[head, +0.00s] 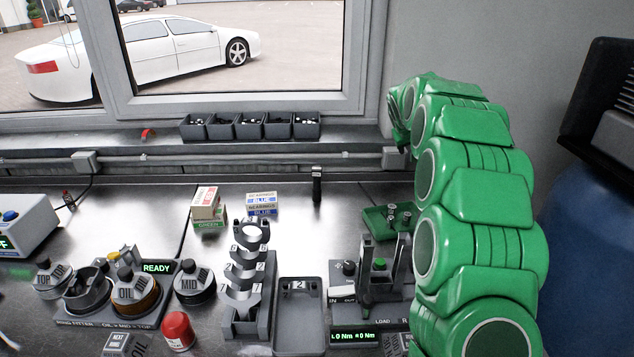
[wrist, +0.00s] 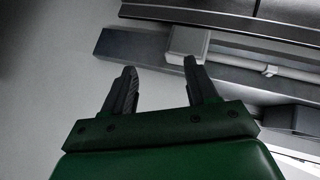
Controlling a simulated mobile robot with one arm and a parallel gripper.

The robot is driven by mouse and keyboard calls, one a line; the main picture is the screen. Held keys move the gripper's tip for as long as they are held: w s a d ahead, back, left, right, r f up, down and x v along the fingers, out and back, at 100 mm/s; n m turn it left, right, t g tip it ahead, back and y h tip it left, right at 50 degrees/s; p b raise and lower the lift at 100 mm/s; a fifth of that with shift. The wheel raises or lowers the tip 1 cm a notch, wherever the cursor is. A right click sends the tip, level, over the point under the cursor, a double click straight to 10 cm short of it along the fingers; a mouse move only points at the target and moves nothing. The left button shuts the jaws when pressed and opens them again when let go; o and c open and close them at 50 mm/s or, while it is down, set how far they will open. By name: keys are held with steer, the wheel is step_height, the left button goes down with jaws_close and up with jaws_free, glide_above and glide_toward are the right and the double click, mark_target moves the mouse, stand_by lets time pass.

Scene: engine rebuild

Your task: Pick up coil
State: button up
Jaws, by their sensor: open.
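My gripper (wrist: 160,68) is open and empty in the wrist view, its two dark fingers apart in front of the wall and the rail below the window. In the head view my gripper (head: 399,135) is raised high at the right of the window, above and away from the bench. No part is clearly marked as a coil. A small black upright piece (head: 317,185) stands alone at the back of the bench and may be the coil; I cannot tell for sure. It is well below and left of my gripper.
Several small dark bins (head: 250,125) stand on the sill. Bearing boxes (head: 262,204), a ring fitter (head: 90,312), a grey bearing stand (head: 242,325), an empty grey tray (head: 301,345) and a green tray (head: 377,222) occupy the bench. Bare metal surrounds the black piece.

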steer(key=w+a+r+t+y, duration=0.1)
steer(key=w+a+t, duration=0.2)
steer(key=a, duration=0.2)
steer(key=n+t+y, duration=0.1)
steer(key=n+y, duration=0.3)
steer(key=y, duration=0.5)
glide_above(314, 180)
steer(key=s+d, duration=0.4)
step_height(314, 180, down, 2)
step_height(314, 180, down, 10)
steer(key=shift+w+a+f, duration=0.1)
steer(key=shift+a, duration=0.05)
steer(key=shift+f, duration=0.55)
steer(key=shift+x, duration=3.9)
steer(key=shift+a+r, duration=0.1)
steer(key=shift+r, duration=0.05)
steer(key=shift+c, duration=0.5)
